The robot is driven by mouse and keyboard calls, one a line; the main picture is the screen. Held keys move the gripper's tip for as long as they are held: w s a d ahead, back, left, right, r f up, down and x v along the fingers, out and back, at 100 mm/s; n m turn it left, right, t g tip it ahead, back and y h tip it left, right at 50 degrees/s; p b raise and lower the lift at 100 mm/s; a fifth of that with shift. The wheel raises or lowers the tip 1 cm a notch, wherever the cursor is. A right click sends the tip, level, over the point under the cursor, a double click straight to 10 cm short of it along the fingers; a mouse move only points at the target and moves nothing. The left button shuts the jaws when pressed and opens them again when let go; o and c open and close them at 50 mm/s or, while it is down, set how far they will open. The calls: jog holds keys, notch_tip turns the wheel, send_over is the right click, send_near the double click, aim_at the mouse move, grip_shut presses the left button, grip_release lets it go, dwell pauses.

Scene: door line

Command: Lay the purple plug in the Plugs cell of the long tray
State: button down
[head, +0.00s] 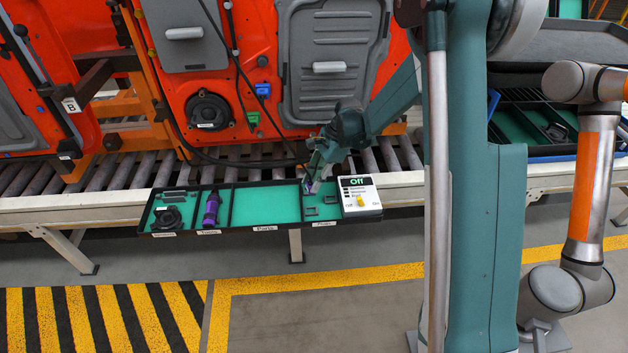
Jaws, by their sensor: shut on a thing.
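My gripper (316,178) hangs over the right end of the long tray (258,229), at the back of the Plugs cell (322,216). It is shut on a small purple plug (308,188), which shows only in part below the fingers. I cannot tell whether the plug touches the cell floor. The tray has a dark rim, a green lining and labelled cells. The Plugs cell also holds small dark grey pieces (311,212).
A purple tool (211,209) lies in the Tools cell. A dark round part (166,218) sits in the leftmost cell, and the Parts cell (258,206) looks empty. A white box reading "Off" (360,197) stands right of the Plugs cell. Orange doors (260,40) with hanging cables stand behind.

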jog(key=shift+f+b, duration=0.85)
jog(key=shift+f, duration=1.6)
jog(key=shift+f+b, duration=0.45)
jog(key=shift+f, duration=0.15)
jog(key=c, duration=2)
grip_release()
jog(key=shift+f, duration=0.15)
jog(key=shift+c, duration=0.2)
jog(key=v, duration=1.2)
